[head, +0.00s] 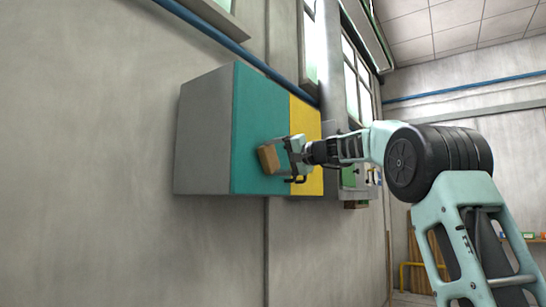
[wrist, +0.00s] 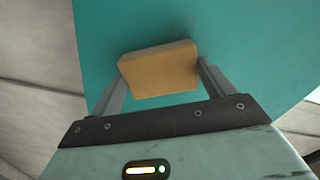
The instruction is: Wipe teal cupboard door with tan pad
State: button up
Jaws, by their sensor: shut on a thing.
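The teal cupboard door (head: 258,115) is the front of a grey wall cupboard and looks shut. My gripper (head: 279,154) is shut on the tan pad (head: 268,158) in front of the lower right part of the teal door. In the wrist view, the tan pad (wrist: 160,72) sits between the two fingers of my gripper (wrist: 160,85). The teal door (wrist: 230,35) fills most of the picture behind it. The pad's far edge is at or very near the door; I cannot tell for sure if they touch. The pad's far face is hidden.
A yellow door (head: 311,182) adjoins the teal door on the right, partly behind my gripper. A blue pipe (head: 235,45) runs along the wall above the cupboard. Bare grey wall (head: 85,150) lies to the left, with free room below the cupboard.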

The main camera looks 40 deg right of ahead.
jog(key=shift+w+d+f+b, duration=0.1)
jog(key=shift+d+f+b, duration=0.05)
jog(key=shift+b, duration=0.2)
jog(key=shift+s+a+b, duration=0.35)
jog(key=shift+a+b, duration=0.35)
jog(key=shift+a, duration=0.15)
jog(key=shift+s+a+b, duration=0.3)
jog(key=shift+a+b, duration=0.2)
jog(key=shift+a, duration=0.45)
jog(key=shift+s+a+b, duration=0.3)
jog(key=shift+a+b, duration=0.15)
jog(key=shift+a, duration=0.5)
jog(key=shift+s+a+b, duration=0.3)
jog(key=shift+a+b, duration=0.2)
jog(key=shift+a, duration=0.45)
jog(key=shift+s, duration=0.1)
jog(key=shift+s+b, duration=0.2)
jog(key=shift+b, duration=0.2)
jog(key=shift+b+v, duration=1.35)
jog(key=shift+v, duration=1.35)
